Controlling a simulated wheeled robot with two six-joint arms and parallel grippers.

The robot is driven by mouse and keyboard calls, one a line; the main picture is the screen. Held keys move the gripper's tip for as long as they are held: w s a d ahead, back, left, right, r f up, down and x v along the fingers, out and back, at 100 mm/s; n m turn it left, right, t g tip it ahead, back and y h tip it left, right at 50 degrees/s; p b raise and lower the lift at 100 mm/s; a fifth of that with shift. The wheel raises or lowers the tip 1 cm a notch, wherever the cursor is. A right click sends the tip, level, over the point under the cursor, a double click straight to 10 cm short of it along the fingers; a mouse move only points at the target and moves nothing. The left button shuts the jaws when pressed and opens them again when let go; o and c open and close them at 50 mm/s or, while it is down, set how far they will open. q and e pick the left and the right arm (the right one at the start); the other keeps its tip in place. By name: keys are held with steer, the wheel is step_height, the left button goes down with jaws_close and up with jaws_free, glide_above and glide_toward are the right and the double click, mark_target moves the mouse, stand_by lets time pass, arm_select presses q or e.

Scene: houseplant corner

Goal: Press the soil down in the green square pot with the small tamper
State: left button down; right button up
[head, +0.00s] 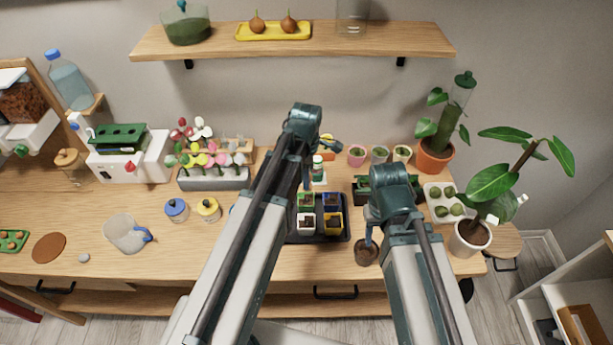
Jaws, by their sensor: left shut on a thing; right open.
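The green square pot (306,201) stands at the back left of a dark tray (319,240), with dark soil showing in it. My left gripper (307,183) points down just above this pot. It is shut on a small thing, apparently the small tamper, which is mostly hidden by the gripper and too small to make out. I cannot tell whether it touches the soil. My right gripper (370,235) is open, pointing down right of the tray, over a small round brown dish (367,254). The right arm hides part of that area.
Blue (332,200), white (306,224) and yellow (331,224) square pots share the tray. A small bottle (318,168) stands behind it. A potted plant (470,238) is at the right.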

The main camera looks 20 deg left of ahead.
arm_select(q)
steer(key=shift+f+b, duration=2.7)
steer(key=shift+f, duration=0.15)
arm_select(e)
steer(key=shift+f, duration=2.85)
arm_select(q)
steer(key=shift+f+b, duration=0.6)
arm_select(e)
steer(key=shift+f, duration=0.6)
steer(key=shift+r, duration=0.1)
arm_select(q)
step_height(320, 180, up, 7)
steer(key=p, duration=0.7)
steer(key=shift+r, duration=0.1)
arm_select(e)
step_height(320, 180, up, 7)
